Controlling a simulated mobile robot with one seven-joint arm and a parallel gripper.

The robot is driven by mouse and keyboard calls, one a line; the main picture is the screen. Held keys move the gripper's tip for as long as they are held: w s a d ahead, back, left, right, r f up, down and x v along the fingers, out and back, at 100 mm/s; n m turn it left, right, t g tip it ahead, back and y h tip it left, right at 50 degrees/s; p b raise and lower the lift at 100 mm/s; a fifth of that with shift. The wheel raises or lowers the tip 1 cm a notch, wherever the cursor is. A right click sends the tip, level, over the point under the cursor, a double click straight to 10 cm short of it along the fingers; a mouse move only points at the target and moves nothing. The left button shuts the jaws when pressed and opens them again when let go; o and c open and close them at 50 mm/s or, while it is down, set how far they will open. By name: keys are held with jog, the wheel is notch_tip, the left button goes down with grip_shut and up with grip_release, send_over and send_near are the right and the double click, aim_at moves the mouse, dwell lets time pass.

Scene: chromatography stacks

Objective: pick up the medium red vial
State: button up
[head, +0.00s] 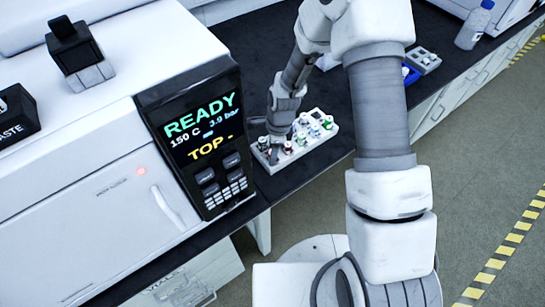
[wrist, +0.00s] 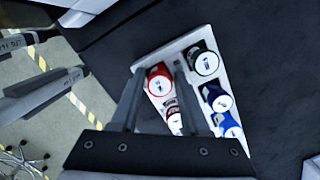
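A white vial rack (head: 321,140) stands on the black bench beside the instrument, holding several vials with coloured caps. In the wrist view, a red-capped vial (wrist: 159,80) sits in the rack between my fingertips, and a second red-capped vial (wrist: 172,112) is behind it, closer to my gripper's palm. I cannot tell for sure which is the medium one. One red cap (head: 287,147) also shows in the head view. My gripper (wrist: 158,70) is open over the rack, its fingers apart on either side of the red vials. Contact is not visible. In the head view my gripper (head: 276,136) partly hides the rack's left end.
A black-capped vial (wrist: 204,62) and blue-capped vials (wrist: 218,98) stand close to the right finger. The instrument's display panel (head: 199,132) rises left of the rack. A bottle (head: 474,25) and a small grey tray (head: 424,61) stand farther back on the bench.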

grip_shut()
